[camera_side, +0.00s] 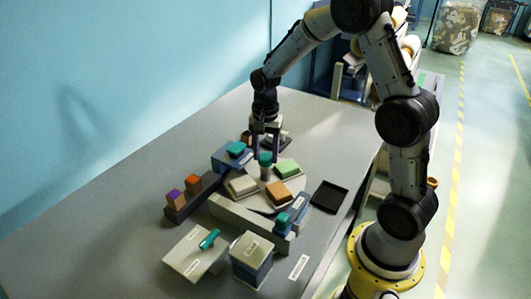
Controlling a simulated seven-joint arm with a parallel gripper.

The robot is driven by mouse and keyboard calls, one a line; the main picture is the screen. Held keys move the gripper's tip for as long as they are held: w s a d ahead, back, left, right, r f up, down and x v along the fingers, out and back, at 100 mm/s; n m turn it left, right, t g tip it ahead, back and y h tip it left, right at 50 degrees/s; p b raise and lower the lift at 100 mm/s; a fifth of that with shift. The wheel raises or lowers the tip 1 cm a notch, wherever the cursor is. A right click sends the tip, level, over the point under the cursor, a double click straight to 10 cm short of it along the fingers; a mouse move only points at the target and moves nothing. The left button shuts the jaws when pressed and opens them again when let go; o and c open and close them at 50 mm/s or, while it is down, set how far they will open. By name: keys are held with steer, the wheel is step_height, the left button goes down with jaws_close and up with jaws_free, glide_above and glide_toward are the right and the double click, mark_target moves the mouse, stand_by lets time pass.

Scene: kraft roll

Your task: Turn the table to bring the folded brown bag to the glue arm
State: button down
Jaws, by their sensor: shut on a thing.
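A pale round table (259,203) stands mid-bench, with a grey post under a teal knob (265,158) at its centre. On it lie a folded brown bag (278,191) at the front right, a beige block (241,186) at the left and a green block (288,167) at the back right. My gripper (265,150) points down from above and is shut on the teal knob, one finger on each side. Blue units with teal tops stand at the back left (229,158) and front right (283,226) of the table; I cannot tell which is the glue arm.
A dark rack (190,199) with purple and orange blocks stands left. A long pale bar (246,224) runs along the table's front. A pale box with a teal handle (194,254) and a labelled box (251,258) stand in front. A black tray (328,196) lies right.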

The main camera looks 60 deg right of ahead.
steer(key=shift+r+m, duration=0.1)
steer(key=shift+m, duration=6)
steer(key=shift+c, duration=1.3)
jaws_free()
step_height(320, 180, up, 14)
